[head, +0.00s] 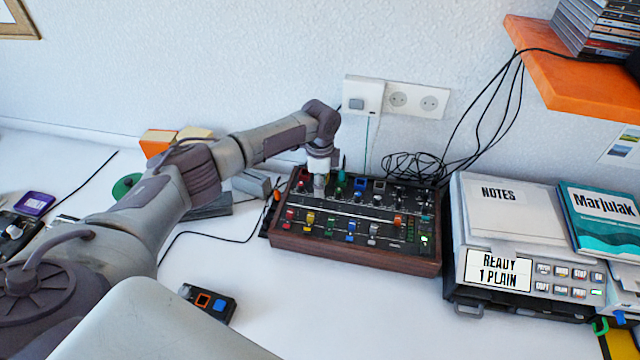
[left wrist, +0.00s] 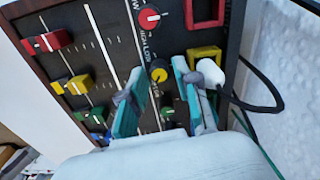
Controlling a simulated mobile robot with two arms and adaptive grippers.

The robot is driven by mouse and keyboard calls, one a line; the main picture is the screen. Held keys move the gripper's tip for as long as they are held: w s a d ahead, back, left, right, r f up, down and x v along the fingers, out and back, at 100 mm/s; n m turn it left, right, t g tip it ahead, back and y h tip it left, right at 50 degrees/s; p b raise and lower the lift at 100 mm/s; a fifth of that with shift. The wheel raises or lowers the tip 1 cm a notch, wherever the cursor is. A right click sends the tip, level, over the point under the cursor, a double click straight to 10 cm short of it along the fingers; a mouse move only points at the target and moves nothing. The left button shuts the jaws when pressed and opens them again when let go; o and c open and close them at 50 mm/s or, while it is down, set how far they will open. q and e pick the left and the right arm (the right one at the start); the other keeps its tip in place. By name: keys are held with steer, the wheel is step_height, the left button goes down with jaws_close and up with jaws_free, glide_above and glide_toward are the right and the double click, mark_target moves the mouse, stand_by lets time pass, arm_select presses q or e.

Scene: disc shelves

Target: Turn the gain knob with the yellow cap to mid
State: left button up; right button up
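The mixer (head: 350,254) is a black panel in a wooden case on the white table. In the left wrist view, the gain knob with the yellow cap (left wrist: 158,73) is a small round black knob on the panel. My left gripper (left wrist: 156,68) has its two teal fingers apart, one on each side of this knob. I cannot tell whether either finger touches it. In the head view the left gripper (head: 320,183) points down at the panel's upper left and hides the knob. My right gripper is not in view.
A red knob (left wrist: 150,18) and a green knob (left wrist: 167,112) sit on either side of the yellow one. A white plug (left wrist: 210,73) with a black cable is close to the right finger. Red, yellow and green sliders line the panel. A grey device (head: 472,215) stands right of the mixer.

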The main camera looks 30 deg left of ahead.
arm_select(q)
steer(key=shift+f, duration=0.25)
jaws_close()
steer(key=shift+r, duration=0.1)
